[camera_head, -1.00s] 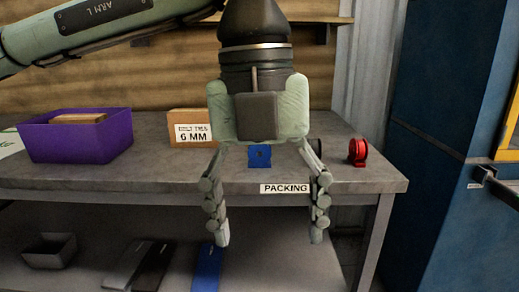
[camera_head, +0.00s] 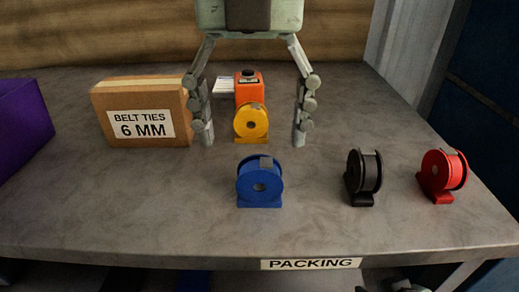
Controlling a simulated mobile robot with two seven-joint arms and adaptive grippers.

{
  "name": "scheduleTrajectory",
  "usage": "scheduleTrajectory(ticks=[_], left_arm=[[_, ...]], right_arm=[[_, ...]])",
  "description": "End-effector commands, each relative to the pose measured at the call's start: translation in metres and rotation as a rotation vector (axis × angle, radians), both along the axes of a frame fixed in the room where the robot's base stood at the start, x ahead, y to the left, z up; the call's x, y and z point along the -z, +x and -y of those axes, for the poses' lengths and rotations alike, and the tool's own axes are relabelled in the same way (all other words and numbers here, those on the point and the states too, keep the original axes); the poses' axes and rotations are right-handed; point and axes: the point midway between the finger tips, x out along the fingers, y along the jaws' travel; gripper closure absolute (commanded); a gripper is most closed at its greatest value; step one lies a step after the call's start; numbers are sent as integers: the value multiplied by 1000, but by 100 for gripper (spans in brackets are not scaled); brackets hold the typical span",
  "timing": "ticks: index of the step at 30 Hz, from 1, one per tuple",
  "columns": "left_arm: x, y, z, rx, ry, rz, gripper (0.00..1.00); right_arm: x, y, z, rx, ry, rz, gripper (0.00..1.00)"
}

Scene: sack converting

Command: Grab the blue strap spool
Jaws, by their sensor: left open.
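The blue strap spool (camera_head: 259,183) stands upright on its small blue base near the front middle of the grey packing table. My left gripper (camera_head: 252,140) is open and empty, its fingers pointing down. In the picture its fingertips show above the blue spool, on either side of the yellow spool (camera_head: 251,122). The blue spool is apart from both fingers and in full view. How high the fingers are above the table I cannot tell. My right gripper is not clearly seen; a small dark part shows at the bottom edge.
An orange thing (camera_head: 249,86) stands behind the yellow spool. A black spool (camera_head: 364,177) and a red spool (camera_head: 442,174) stand to the right. A cardboard box of belt ties (camera_head: 143,112) and a purple bin (camera_head: 22,122) are at left. The packing table (camera_head: 120,215) is clear in front.

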Motion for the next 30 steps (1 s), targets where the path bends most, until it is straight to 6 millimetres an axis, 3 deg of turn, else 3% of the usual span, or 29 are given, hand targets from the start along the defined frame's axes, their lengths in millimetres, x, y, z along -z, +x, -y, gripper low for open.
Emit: scheduleTrajectory(ticks=[11,20,27,30], left_arm=[[34,1,2,1,2,-2,24],[75,3,8,1,1,-2,24],[78,3,8,1,0,-1,24],[78,3,8,1,0,-1,37]], right_arm=[[-2,4,-4,-7,7,20,71],[0,-1,1,1,-1,-3,71],[1,-1,1,1,-1,-3,71],[1,-1,1,1,-1,-3,71]])
